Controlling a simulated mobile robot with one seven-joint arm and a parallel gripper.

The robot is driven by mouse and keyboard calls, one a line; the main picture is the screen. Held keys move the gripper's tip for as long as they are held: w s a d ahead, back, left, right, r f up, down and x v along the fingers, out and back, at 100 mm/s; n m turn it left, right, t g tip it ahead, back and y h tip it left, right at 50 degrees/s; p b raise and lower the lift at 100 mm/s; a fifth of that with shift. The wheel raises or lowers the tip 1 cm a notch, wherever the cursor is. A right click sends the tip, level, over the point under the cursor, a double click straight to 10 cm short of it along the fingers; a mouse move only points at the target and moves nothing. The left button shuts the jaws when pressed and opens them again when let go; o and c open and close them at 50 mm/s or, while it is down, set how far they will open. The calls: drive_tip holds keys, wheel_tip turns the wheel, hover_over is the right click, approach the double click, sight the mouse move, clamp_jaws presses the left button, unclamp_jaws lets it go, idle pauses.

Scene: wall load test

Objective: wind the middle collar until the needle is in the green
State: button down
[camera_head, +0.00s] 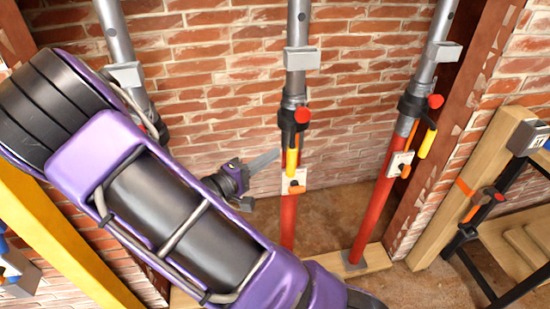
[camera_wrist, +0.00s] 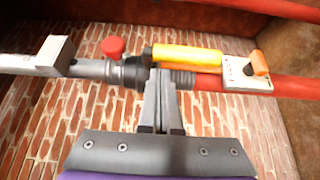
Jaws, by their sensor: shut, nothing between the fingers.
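The middle prop has a black collar (camera_head: 294,114) with a red knob (camera_head: 302,115) and a yellow handle (camera_head: 292,162) hanging down. Below them is a white gauge plate (camera_head: 296,181) with an orange lever; its needle and green zone are too small to read. My gripper (camera_head: 276,154) is shut and empty, its tips just left of the yellow handle. In the wrist view the prop lies sideways. My fingertips (camera_wrist: 158,72) overlap the area beside the black collar (camera_wrist: 132,74) and the handle (camera_wrist: 187,54); I cannot tell if they touch. The gauge plate (camera_wrist: 240,73) is at the right.
Similar props stand at the right (camera_head: 377,190) and left (camera_head: 116,35), the left one partly behind my arm. A brick wall (camera_head: 220,70) is behind. A wooden sill (camera_head: 377,258) lies under the feet. A bench with a clamp (camera_head: 486,196) stands at the far right.

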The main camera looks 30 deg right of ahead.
drive_tip(key=v, duration=1.1)
drive_tip(key=shift+a, duration=0.3)
